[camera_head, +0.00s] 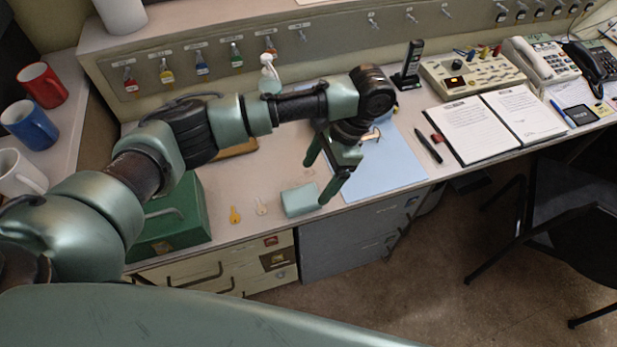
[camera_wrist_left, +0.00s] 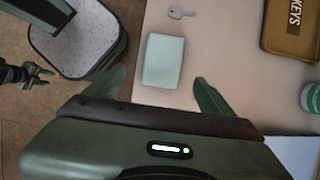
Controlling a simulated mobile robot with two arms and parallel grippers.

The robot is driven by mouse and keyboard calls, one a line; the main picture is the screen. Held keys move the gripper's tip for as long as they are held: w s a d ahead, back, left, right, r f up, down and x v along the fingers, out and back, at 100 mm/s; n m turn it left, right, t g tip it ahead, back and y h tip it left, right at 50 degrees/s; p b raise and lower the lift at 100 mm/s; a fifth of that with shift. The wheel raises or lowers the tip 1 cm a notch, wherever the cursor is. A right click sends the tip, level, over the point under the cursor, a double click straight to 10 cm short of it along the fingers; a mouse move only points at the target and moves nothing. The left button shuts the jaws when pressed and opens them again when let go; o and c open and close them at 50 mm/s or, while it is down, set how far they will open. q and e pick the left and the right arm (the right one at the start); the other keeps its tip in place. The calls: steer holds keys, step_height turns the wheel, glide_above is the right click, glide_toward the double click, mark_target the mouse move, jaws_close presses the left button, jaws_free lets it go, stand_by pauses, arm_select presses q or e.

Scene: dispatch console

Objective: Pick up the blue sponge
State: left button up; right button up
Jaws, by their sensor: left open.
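The blue sponge (camera_head: 300,200) is a pale blue-green block lying flat near the front edge of the desk. It also shows in the left wrist view (camera_wrist_left: 163,60), close to the desk edge. My left gripper (camera_head: 316,184) is open above the desk beside the sponge, one finger in front of its right end. In the left wrist view the left gripper's (camera_wrist_left: 160,80) fingers are spread, with the sponge ahead between their lines. Nothing is held. A small dark claw-like part (camera_wrist_left: 28,72), possibly my right gripper, shows at the left of that view; its jaws are unclear.
Two keys (camera_head: 235,214) (camera_head: 262,206) lie left of the sponge. A green box (camera_head: 165,225) stands further left.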

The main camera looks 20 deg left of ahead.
mark_target(302, 196)
arm_select(q)
steer(key=shift+w+a+f, duration=0.1)
steer(key=shift+w+a, duration=0.05)
steer(key=shift+w, duration=0.2)
steer(key=shift+a+f, duration=0.1)
steer(key=shift+f, duration=0.25)
steer(key=shift+s+a+f+p, duration=0.15)
steer(key=shift+s+a+f, duration=0.15)
steer(key=shift+s+f, duration=0.2)
steer(key=shift+s+a+f+p, duration=0.15)
steer(key=shift+s+a+f, duration=0.15)
steer(key=shift+s+f, duration=0.15)
steer(key=x, duration=0.3)
steer(key=shift+w, duration=0.25)
steer(key=shift+a+f, duration=0.25)
steer(key=shift+f, duration=0.25)
steer(key=shift+s, duration=0.1)
steer(key=c, duration=1.3)
steer(key=shift+c, duration=1.3)
arm_select(e)
steer(key=shift+s+d+r, duration=0.15)
steer(key=shift+s+r, duration=0.3)
steer(key=shift+s, duration=0.3)
